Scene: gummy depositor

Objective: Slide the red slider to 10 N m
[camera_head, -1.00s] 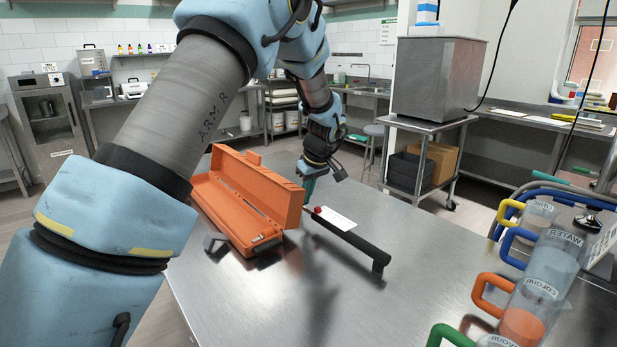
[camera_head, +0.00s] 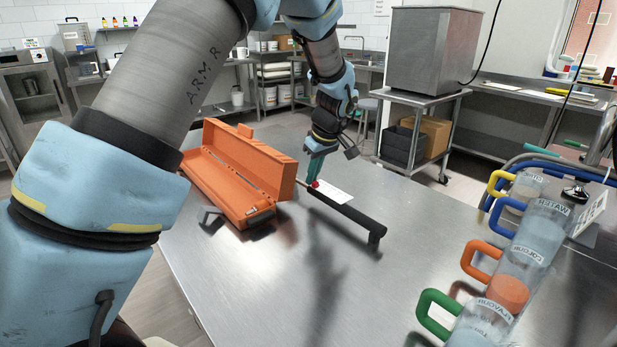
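A torque wrench (camera_head: 345,213) with a long black handle lies on the steel table, its handle end toward the lower right. The small red slider (camera_head: 315,184) sits at the far end of the handle, next to a white card (camera_head: 333,194) whose markings are too small to read. My gripper (camera_head: 314,178) points down with teal fingertips right at the red slider. I cannot tell whether they touch it or stand just behind it, nor how wide the fingers are apart.
An open orange case (camera_head: 234,165) lies left of the wrench, close to it. Several labelled clear cylinders with coloured handles, one marked water (camera_head: 541,236), stand along the table's right side. The table front (camera_head: 300,300) is clear.

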